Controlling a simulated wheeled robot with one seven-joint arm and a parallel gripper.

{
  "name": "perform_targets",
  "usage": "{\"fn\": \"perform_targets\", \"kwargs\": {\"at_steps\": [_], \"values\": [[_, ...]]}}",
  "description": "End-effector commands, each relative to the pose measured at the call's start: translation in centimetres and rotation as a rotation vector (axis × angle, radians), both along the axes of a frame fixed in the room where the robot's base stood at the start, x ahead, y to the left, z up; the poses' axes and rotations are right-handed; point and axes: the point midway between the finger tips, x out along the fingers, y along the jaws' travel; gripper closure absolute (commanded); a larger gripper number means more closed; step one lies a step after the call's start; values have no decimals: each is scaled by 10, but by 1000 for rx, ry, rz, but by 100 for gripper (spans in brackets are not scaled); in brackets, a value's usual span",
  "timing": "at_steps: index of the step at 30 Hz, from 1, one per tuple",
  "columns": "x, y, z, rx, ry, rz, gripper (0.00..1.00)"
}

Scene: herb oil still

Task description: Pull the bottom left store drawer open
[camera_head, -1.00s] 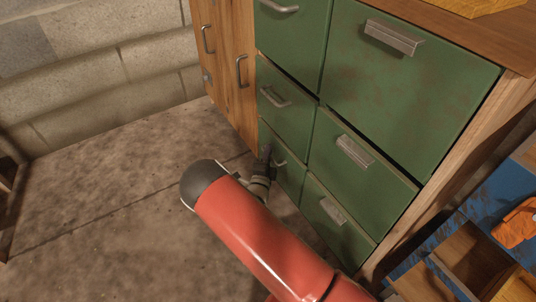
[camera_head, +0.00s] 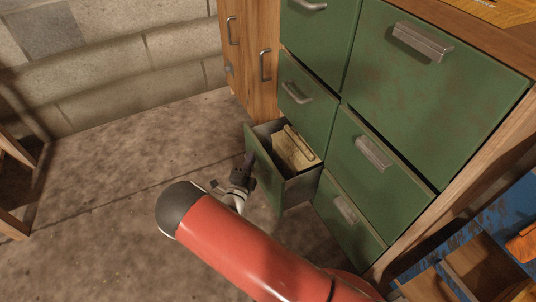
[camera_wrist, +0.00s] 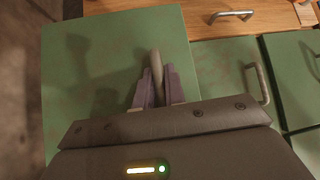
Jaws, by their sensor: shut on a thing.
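The bottom left store drawer (camera_head: 262,166) has a green front and stands pulled out from the cabinet. Its grey inside shows, with a pale yellowish block-like thing (camera_head: 296,150) in it. My gripper (camera_head: 248,163) is at the outer face of the drawer front. In the wrist view my gripper (camera_wrist: 156,92) is shut on the drawer's metal handle (camera_wrist: 157,66), against the green front (camera_wrist: 95,75). Most of the handle is hidden between the fingers.
Other green drawers, such as the one above (camera_head: 305,105) and the bottom right one (camera_head: 348,222), are shut. A wooden cabinet door (camera_head: 262,50) is to the left. The concrete floor (camera_head: 95,215) is clear. A blue surface with wooden boxes (camera_head: 478,268) stands at right.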

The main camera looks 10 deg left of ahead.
Motion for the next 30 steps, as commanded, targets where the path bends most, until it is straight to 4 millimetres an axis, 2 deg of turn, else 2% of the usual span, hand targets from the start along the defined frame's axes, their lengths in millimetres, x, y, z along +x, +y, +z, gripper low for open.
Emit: {"fn": "perform_targets", "kwargs": {"at_steps": [1,6,12,18,28,29,30], "values": [[-8,11,-1,2,2,4,100],[-26,38,-2,2,2,3,100],[-39,56,-2,0,2,0,100],[-44,63,-1,0,2,-1,100],[-44,64,-1,-1,3,-2,100],[-44,64,-1,-1,3,-2,87],[-44,64,-1,-1,3,-2,82]]}}
